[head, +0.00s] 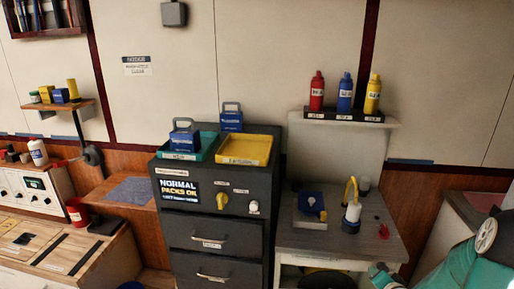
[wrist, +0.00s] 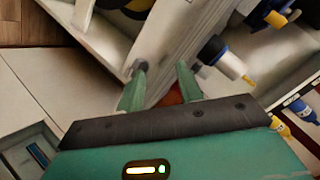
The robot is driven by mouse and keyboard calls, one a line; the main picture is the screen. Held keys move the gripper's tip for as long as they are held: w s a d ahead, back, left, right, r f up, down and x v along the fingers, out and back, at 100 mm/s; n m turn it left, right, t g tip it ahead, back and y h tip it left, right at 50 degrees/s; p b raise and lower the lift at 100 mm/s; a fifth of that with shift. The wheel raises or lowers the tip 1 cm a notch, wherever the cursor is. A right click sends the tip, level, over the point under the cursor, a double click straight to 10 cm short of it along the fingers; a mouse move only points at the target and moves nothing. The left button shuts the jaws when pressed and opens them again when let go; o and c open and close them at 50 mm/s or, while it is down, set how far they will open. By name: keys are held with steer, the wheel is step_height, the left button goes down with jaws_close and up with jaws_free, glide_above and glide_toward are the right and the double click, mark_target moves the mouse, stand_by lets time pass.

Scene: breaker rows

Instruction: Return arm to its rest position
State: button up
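My gripper shows in the wrist view (wrist: 160,82) with its two green fingers spread apart and nothing visible between them. In the head view, part of my green arm (head: 462,262) enters at the lower right, in front of the grey side table (head: 345,240). A small green part of it shows at the bottom edge, close to the table's front right corner. The fingers cannot be made out clearly in the head view. The wrist view is tilted and looks toward the table's pale frame (wrist: 165,40).
The table holds a blue-and-grey device (head: 312,208) and a white cylinder with a yellow loop (head: 352,210). Red, blue and yellow bottles (head: 345,93) stand on a wall shelf. A dark cabinet (head: 215,215) with teal and yellow trays (head: 245,149) stands left of the table.

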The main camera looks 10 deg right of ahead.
steer(key=s+a+r+n+g+h, duration=0.1)
steer(key=a+r+n+g, duration=0.15)
steer(key=a+r, duration=0.5)
steer(key=s+a+r+n+g, duration=0.1)
steer(key=s+a+r+n, duration=0.1)
steer(key=a+r+n, duration=0.5)
steer(key=s+a+r+n+g+y, duration=0.1)
steer(key=s+a+r, duration=0.4)
steer(key=s+a, duration=0.2)
steer(key=s+a+r+n+g+y, duration=0.1)
steer(key=s+a+r+y, duration=0.1)
steer(key=s+a+r, duration=0.3)
steer(key=s+a, duration=0.2)
steer(key=s, duration=0.2)
steer(key=shift+a+r+g, duration=0.15)
steer(key=shift+a+g, duration=0.2)
